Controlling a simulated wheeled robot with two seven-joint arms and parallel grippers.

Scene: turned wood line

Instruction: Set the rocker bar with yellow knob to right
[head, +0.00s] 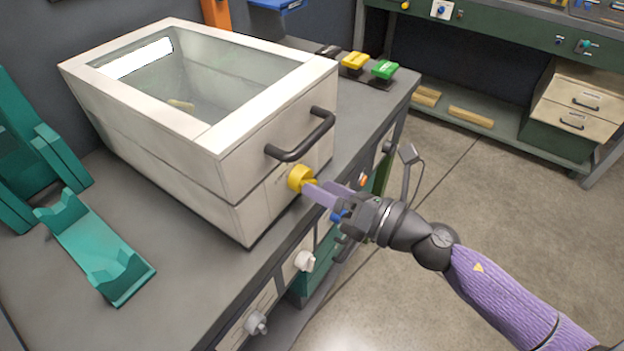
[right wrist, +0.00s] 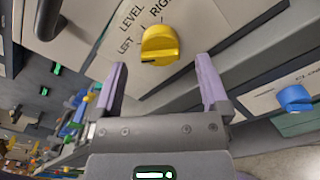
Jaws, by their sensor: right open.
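The yellow knob (head: 300,178) is on the front of a cream glass-topped box (head: 250,160), low and under its dark handle. In the right wrist view the knob (right wrist: 160,44) shows close up, with the printed words LEFT, LEVEL and RIGHT around its upper side. I cannot tell for sure which word it points to. My right gripper (head: 322,191) is open, its two lilac fingers apart and aimed at the knob. In the right wrist view the fingers (right wrist: 161,72) stand just short of the knob, one to each side, with nothing between them. My left gripper is out of view.
The dark handle (head: 302,138) juts out above the knob. White knobs (head: 304,261) and a blue knob (right wrist: 294,98) are on the bench front below. Yellow (head: 355,62) and green (head: 384,69) switches stand behind the box. A teal cradle (head: 97,245) lies left.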

